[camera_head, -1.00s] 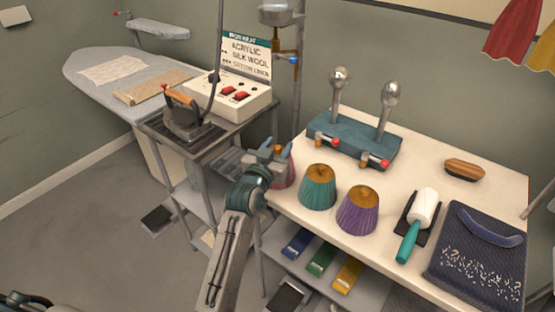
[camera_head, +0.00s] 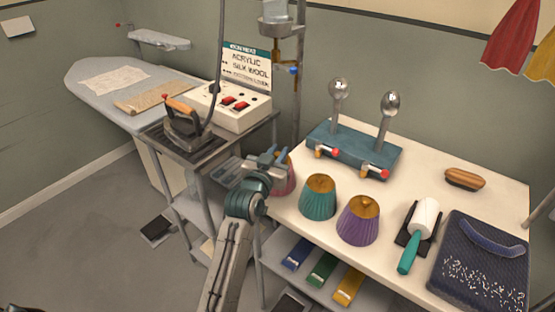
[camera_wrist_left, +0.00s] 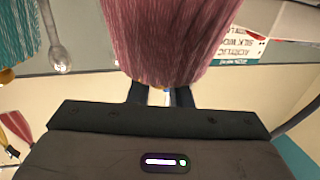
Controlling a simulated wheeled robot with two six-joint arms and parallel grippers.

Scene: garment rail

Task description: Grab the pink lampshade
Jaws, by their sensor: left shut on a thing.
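The pink lampshade (camera_head: 284,182) stands at the left edge of the white table, partly hidden behind my left gripper in the head view. It fills the upper middle of the left wrist view (camera_wrist_left: 170,40), where its ribbed pink side lies against the gripper. My left gripper (camera_head: 270,158) is shut on it, with the two dark fingers at its rim in the wrist view. I cannot tell whether the lampshade is clear of the table. My right gripper is not in view.
A teal lampshade (camera_head: 318,198) and a purple lampshade (camera_head: 358,221) stand close to the right. Behind is a teal block (camera_head: 352,150) with two upright metal steamer heads. The iron (camera_head: 184,125) and control box (camera_head: 228,105) stand left. A pole (camera_head: 299,70) rises behind the gripper.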

